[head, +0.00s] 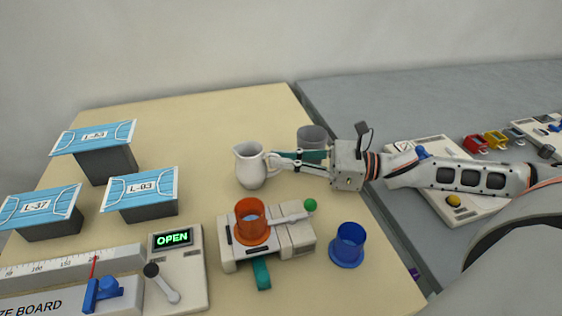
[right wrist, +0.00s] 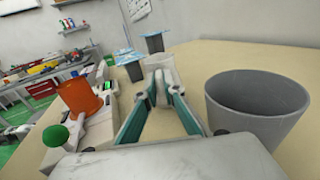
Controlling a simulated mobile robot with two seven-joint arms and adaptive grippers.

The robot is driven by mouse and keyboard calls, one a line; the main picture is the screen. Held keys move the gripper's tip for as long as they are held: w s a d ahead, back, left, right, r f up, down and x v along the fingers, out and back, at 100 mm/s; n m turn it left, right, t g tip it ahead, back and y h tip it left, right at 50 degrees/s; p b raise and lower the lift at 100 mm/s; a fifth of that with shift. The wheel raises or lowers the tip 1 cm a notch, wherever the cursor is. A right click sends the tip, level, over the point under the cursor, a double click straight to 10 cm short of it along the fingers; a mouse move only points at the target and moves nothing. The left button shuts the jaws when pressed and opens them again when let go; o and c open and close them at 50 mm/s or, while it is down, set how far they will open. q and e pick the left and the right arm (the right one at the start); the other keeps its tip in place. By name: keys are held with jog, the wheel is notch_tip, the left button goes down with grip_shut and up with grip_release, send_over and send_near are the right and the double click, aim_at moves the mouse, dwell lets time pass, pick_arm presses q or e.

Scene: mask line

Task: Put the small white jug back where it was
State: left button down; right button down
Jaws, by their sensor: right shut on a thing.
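The small white jug (head: 250,166) is upright at the far right part of the beige table in the head view. My right gripper (head: 273,162) reaches it from the right and is shut on its handle side. In the right wrist view the jug (right wrist: 160,66) shows beyond the gripper fingertips (right wrist: 158,88), partly hidden by them. I cannot tell whether the jug's base touches the table. My left gripper is in neither view.
A grey cup (head: 312,136) stands close behind my right gripper. An orange funnel-like cup (head: 250,222) sits on a white device with a green-knobbed lever (head: 309,205). A blue cup (head: 348,244) stands nearer. Blue masks on grey blocks (head: 108,162) stand left. Table is clear behind the jug.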

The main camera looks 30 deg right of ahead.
jog(key=shift+f, duration=0.15)
jog(key=c, duration=2.2)
grip_release()
jog(key=shift+f, duration=0.15)
jog(key=shift+o, duration=0.2)
